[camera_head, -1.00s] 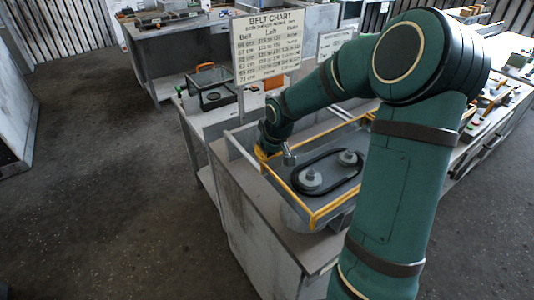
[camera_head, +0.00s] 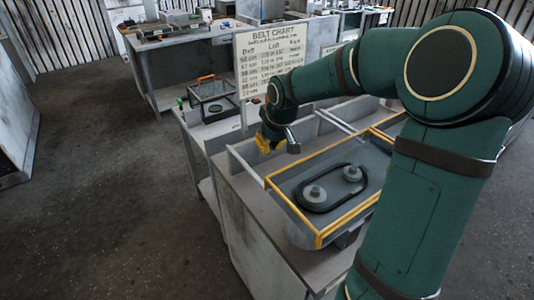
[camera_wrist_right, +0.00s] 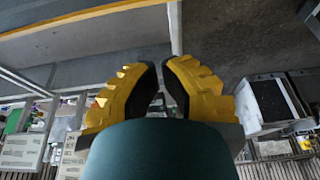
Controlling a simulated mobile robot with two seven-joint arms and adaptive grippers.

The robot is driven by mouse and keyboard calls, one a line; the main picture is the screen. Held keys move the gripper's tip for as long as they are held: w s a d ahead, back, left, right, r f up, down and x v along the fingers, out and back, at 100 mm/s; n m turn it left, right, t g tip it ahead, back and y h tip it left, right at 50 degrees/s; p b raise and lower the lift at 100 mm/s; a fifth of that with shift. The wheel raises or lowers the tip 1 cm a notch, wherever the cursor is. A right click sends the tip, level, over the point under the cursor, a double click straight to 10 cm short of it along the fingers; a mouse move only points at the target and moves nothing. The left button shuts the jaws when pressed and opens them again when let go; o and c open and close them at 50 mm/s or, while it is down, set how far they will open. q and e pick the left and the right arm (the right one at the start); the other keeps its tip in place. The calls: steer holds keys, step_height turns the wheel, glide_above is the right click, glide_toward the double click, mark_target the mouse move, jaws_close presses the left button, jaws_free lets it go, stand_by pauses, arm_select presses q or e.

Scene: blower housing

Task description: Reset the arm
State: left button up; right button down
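The housing is a grey open box with a yellow-edged frame (camera_head: 290,208). Inside it a black belt (camera_head: 312,207) loops around two grey pulleys (camera_head: 316,193). My left gripper is not in view.
A belt chart sign (camera_head: 270,58) stands on a post just behind my right gripper. Grey rails and walls border the housing. Open floor (camera_head: 120,180) lies to the left.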

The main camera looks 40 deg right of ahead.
steer(key=a+f+y+b, duration=0.2)
steer(key=a+f+y, duration=0.1)
steer(key=a+f, duration=1.55)
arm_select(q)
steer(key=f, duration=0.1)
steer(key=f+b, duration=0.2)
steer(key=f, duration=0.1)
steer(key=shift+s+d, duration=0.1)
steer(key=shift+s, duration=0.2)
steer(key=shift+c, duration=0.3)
arm_select(e)
steer(key=s+a+f+g, duration=0.1)
steer(key=s+a+f, duration=0.4)
steer(key=f, duration=0.3)
steer(key=s+a+f+g+y, duration=0.1)
steer(key=s+a+f, duration=0.5)
steer(key=f, duration=0.2)
steer(key=shift+s+a+m, duration=0.3)
steer(key=shift+a+m, duration=0.1)
